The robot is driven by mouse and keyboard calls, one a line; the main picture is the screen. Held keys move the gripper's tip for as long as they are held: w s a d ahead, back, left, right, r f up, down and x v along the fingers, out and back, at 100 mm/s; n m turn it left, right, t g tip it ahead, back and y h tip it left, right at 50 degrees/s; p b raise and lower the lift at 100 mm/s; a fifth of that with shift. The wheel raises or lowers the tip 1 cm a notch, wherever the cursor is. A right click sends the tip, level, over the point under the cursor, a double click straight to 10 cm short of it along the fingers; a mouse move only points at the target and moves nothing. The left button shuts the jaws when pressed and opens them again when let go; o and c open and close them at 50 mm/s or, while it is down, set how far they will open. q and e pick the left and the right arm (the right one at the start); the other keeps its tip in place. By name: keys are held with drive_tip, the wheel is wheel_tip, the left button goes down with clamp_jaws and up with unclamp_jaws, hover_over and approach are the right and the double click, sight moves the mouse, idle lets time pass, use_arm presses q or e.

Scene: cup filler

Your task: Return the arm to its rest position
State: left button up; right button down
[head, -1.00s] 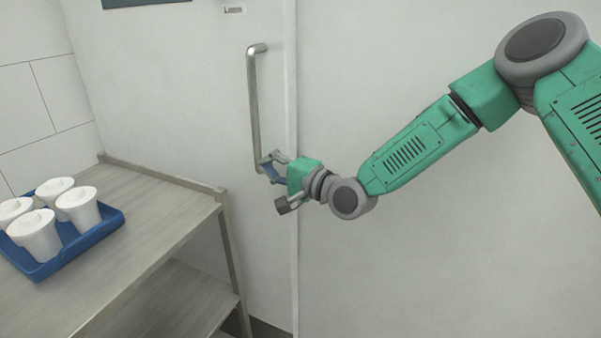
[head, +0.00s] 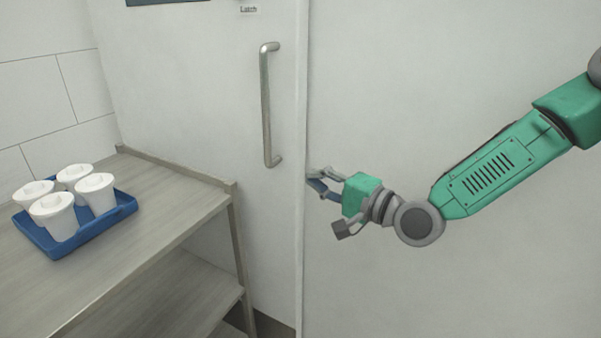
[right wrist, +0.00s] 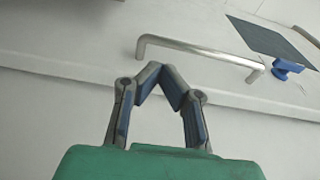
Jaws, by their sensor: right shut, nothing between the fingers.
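My right gripper (head: 312,182) is in front of the wall just right of the door's edge, below and to the right of the metal door handle (head: 266,105). It is shut with nothing in it and stands apart from the handle. In the right wrist view the two fingertips meet (right wrist: 162,68), and the handle (right wrist: 200,52) shows beyond them. My right arm reaches in from the right side of the head view. My left gripper is not in view.
A wooden shelf table (head: 160,215) stands at the left, with a blue tray (head: 100,230) holding several white lidded cups (head: 96,192). The wall at the right is clear.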

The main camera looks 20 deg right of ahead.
drive_tip(key=s+a+f+n+g+h, duration=0.1)
drive_tip(key=s+f+n+g+h, duration=0.3)
drive_tip(key=s+f, duration=0.7)
drive_tip(key=s+a+f+n+g, duration=0.1)
drive_tip(key=s+f+n+g, duration=0.35)
drive_tip(key=f, duration=1.05)
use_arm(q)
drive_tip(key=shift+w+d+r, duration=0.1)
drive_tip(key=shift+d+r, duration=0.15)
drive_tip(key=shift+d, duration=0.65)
use_arm(e)
drive_tip(key=s+d+f+n+g+h, duration=0.2)
drive_tip(key=s+d+f+g, duration=0.1)
drive_tip(key=s, duration=0.6)
drive_tip(key=s+d+f+n+g+h, duration=0.2)
drive_tip(key=s+d+f+g+h, duration=0.1)
drive_tip(key=s, duration=0.6)
drive_tip(key=shift+s+d+f, duration=0.4)
drive_tip(key=shift+d+f, duration=0.35)
drive_tip(key=shift+d, duration=0.65)
